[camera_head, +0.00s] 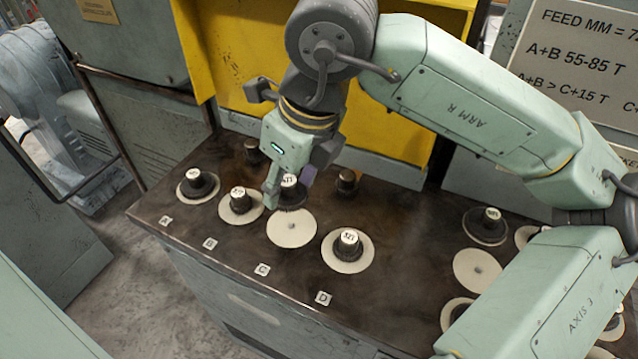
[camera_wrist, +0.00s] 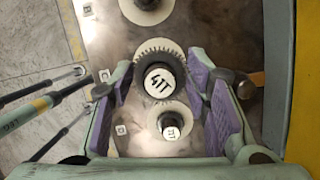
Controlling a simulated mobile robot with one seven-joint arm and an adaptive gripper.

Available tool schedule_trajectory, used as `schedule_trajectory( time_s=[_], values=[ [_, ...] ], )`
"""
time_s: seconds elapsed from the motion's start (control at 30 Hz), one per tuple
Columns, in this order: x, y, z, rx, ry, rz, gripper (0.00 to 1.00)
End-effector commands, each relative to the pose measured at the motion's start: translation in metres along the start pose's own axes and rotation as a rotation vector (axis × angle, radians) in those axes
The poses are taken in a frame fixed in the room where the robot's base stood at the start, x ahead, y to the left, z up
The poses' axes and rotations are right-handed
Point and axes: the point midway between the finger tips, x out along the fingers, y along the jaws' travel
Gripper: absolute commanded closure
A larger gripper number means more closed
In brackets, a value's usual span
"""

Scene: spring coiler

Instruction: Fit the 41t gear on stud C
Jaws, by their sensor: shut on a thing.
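My gripper (camera_head: 289,188) is shut on the 41t gear (camera_head: 290,196), a dark toothed gear with a white-topped hub. The gear is held above the counter, just behind the bare pale disc (camera_head: 291,229) at label C (camera_head: 262,270). In the wrist view, the hub marked 41T (camera_wrist: 160,82) sits between the purple pads of my gripper (camera_wrist: 160,88). Its teeth show at the far side, with a pale disc partly behind them. The gear seems apart from the disc; the wrist view hides what lies directly beneath its hub.
Hubbed gears stand at A (camera_head: 197,177), B (camera_head: 238,198) and D (camera_head: 348,241), close on both sides of C. Dark posts (camera_head: 346,182) stand behind the row. More gears and a bare disc (camera_head: 478,270) lie at right. A yellow machine panel (camera_head: 240,65) rises behind.

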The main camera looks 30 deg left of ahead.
Motion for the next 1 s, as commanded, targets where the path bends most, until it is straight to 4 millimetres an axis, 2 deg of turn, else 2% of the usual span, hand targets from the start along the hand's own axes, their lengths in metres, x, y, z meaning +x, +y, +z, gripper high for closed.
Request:
schedule_trajectory(
  time_s=[0.27, 0.73, 1.0],
  values=[
    [0.011, 0.000, -0.002, 0.000, -0.001, 0.000, 0.95],
    [0.054, 0.000, -0.016, 0.000, -0.001, -0.002, 0.95],
    [0.060, 0.000, -0.017, 0.000, -0.001, 0.000, 0.95]
  ],
)
